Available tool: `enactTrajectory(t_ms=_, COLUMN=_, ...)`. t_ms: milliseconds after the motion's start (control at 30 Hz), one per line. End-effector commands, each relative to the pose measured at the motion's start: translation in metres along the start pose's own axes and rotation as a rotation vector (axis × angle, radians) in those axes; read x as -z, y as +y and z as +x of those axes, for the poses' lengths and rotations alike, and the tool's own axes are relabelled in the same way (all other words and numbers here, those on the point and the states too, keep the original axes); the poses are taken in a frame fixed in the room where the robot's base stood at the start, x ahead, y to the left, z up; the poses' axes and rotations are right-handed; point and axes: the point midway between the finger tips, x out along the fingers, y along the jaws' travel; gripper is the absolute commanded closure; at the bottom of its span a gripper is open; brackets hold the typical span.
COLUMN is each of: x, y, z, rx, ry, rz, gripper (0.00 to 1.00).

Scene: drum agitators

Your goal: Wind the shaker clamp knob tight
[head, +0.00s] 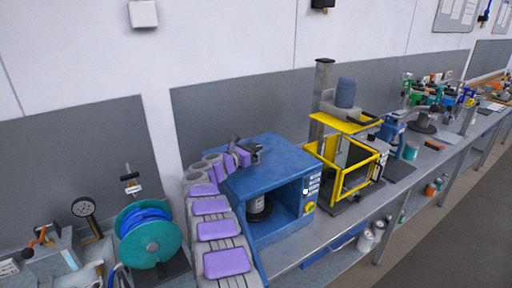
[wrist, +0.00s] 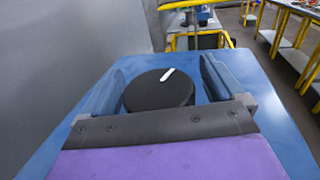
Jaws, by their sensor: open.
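The shaker clamp knob (wrist: 158,92) is a round black knob with a white mark on top, on the blue top of the shaker (wrist: 258,72). In the head view the shaker (head: 276,164) is a blue cabinet with an open front and a dark can (head: 259,207) inside. My gripper (wrist: 162,76) is open, one finger on each side of the knob, with gaps that look narrow; contact cannot be told. In the head view my gripper (head: 248,150) is over the shaker top, and the knob is largely hidden there.
A yellow-framed machine (head: 345,165) stands right of the shaker. A teal reel with blue hose (head: 150,236) and a gauge (head: 84,208) are at the left. The grey wall panel (head: 245,112) is close behind. More tools line the bench at the far right.

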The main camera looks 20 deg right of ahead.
Motion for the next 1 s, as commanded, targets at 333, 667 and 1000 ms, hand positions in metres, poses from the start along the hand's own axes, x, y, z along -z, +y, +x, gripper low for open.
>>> enactTrajectory(t_ms=333, x=0.0004, y=0.0007, z=0.0015, rx=-0.002, ry=0.001, rz=0.0, gripper=0.08)
enactTrajectory(t_ms=667, x=0.0011, y=-0.0001, z=0.0042, rx=-0.002, ry=0.003, rz=0.0, gripper=0.39)
enactTrajectory(t_ms=1000, x=0.0021, y=0.0015, z=0.0027, rx=-0.006, ry=0.001, rz=-0.001, gripper=0.55)
